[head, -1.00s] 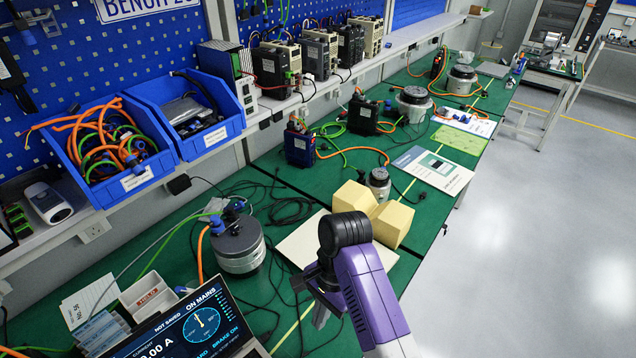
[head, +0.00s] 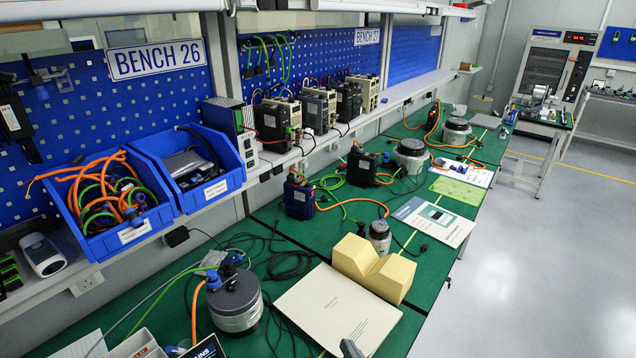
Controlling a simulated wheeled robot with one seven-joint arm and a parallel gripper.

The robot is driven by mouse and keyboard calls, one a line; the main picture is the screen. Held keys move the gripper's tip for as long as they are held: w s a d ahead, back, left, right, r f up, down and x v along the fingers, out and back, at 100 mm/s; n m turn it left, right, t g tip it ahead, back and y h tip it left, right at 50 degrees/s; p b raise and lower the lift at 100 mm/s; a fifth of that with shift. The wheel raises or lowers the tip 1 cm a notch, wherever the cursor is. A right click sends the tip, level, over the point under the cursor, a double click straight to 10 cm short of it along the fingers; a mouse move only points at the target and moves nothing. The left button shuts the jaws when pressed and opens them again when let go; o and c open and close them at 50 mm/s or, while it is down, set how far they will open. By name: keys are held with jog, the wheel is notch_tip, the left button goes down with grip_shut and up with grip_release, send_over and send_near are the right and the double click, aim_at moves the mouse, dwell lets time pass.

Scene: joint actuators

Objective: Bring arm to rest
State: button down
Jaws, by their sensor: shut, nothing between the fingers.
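Only a small dark tip of my gripper (head: 350,349) shows at the bottom edge of the head view, in front of the cream booklet (head: 335,306). The gripper is shut and no object shows at its tip. The rest of the gripper and my arm are below the frame. I cannot tell how far the tip is above the bench.
A yellow V-shaped block (head: 372,268) stands behind the booklet. A grey cylindrical actuator (head: 236,303) with cables is at left on the green bench (head: 424,268). Blue bins (head: 120,232) sit on the shelf. Open floor (head: 540,270) lies to the right.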

jog(key=s+d+r+h, duration=0.1)
jog(key=s+d, duration=0.3)
jog(key=s, duration=0.8)
jog(key=s+d+r+n+t+h+b, duration=0.1)
jog(key=s+d+r, duration=0.3)
jog(key=s, duration=0.8)
jog(key=s+d+r+n+h, duration=0.1)
jog(key=s+d, duration=0.4)
jog(key=s, duration=0.7)
notch_tip(320, 180, up, 2)
jog(key=shift+d+r+t+h, duration=0.15)
jog(key=shift+d+t+h, duration=0.1)
jog(key=shift+t+h, duration=0.2)
jog(key=shift+s, duration=0.1)
